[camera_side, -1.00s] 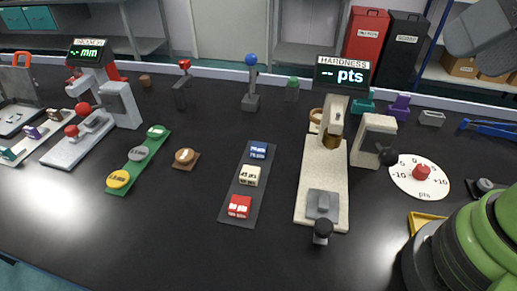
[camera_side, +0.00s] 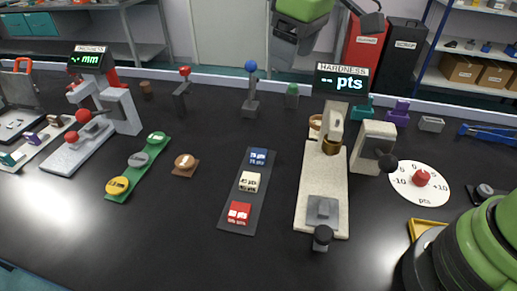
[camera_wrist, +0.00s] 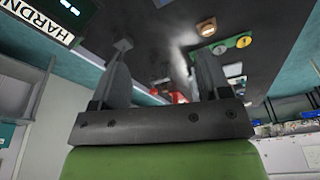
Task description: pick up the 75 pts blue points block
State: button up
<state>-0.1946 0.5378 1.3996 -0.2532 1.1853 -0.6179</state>
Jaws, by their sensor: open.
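The blue 75 pts block (camera_side: 258,156) sits at the far end of a dark strip (camera_side: 232,222) in the side view. A cream block (camera_side: 249,181) and a red block (camera_side: 239,212) sit nearer on the same strip. My gripper (camera_wrist: 165,62) shows in the wrist view with its two fingers apart and nothing held between them. In the side view my wrist is high at the top, well above and behind the strip, and the fingertips are not clear. I cannot make out the blue block in the wrist view.
The hardness stand (camera_side: 309,220) is right of the strip, with its display (camera_side: 341,78) behind. A green strip of discs (camera_side: 139,174) and a brown disc holder (camera_side: 185,164) lie left. A blue-knobbed post (camera_side: 250,90) stands behind. Bare table surrounds the strip.

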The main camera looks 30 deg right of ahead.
jog(key=w+a+f+n+g, duration=0.2)
jog(key=w+a+f+n, duration=0.15)
jog(key=f, duration=0.65)
jog(key=h, duration=0.1)
send_over(259, 153)
jog(key=shift+n, duration=0.35)
notch_tip(259, 153, down, 9)
jog(key=shift+a+r, duration=0.1)
jog(key=shift+r, duration=0.1)
jog(key=shift+f, duration=2.8)
jog(key=shift+c, duration=0.4)
jog(key=c, duration=0.9)
